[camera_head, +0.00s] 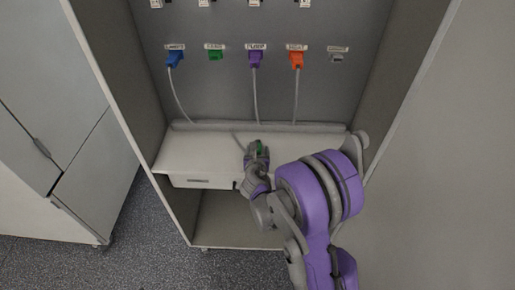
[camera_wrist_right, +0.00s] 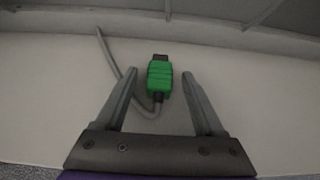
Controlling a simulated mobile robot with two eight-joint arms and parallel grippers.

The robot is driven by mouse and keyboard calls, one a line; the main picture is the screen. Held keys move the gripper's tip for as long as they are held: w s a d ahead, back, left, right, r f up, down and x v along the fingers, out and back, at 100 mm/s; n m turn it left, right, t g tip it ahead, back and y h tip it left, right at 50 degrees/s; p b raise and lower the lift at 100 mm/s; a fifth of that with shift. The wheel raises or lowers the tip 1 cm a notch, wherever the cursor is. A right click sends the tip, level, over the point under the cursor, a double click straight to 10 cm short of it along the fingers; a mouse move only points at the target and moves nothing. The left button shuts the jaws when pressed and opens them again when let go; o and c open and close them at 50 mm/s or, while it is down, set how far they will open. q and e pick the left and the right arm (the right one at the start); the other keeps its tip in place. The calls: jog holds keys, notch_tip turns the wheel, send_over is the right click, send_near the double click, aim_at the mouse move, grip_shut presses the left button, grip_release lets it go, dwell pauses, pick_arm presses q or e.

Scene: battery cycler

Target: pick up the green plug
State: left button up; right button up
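The green plug (camera_wrist_right: 160,78) lies on the white shelf, its dark connector end pointing away from me and its grey cable curling back to the left. My right gripper (camera_wrist_right: 159,90) is open, with the plug between its two fingers and a gap on each side. In the head view my right gripper (camera_head: 257,152) is over the shelf, and a bit of the green plug (camera_head: 259,147) shows at its fingers. My left gripper is in neither view.
The white shelf (camera_head: 195,150) has a drawer front below it. On the back panel a blue plug (camera_head: 174,59), purple plug (camera_head: 255,58) and orange plug (camera_head: 297,60) sit in labelled sockets with cables hanging. A green socket (camera_head: 215,55) has no cable. Cabinet walls stand either side.

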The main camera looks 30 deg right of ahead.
grip_shut()
notch_tip(320, 180, up, 10)
jog(key=shift+p, duration=0.35)
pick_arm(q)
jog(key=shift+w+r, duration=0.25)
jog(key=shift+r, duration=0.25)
pick_arm(e)
jog(key=w+a+r, duration=0.3)
jog(key=a+r, duration=0.3)
jog(key=r, duration=0.4)
jog(key=w+a+r, duration=0.4)
jog(key=a+r, duration=0.3)
jog(key=r, duration=0.4)
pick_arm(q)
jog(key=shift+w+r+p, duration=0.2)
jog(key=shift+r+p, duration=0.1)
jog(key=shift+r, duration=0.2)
pick_arm(e)
jog(key=shift+w+d+f, duration=0.1)
jog(key=shift+w+d, duration=0.85)
jog(key=shift+w, duration=0.2)
jog(key=shift+w+d, duration=0.9)
jog(key=shift+w, duration=0.2)
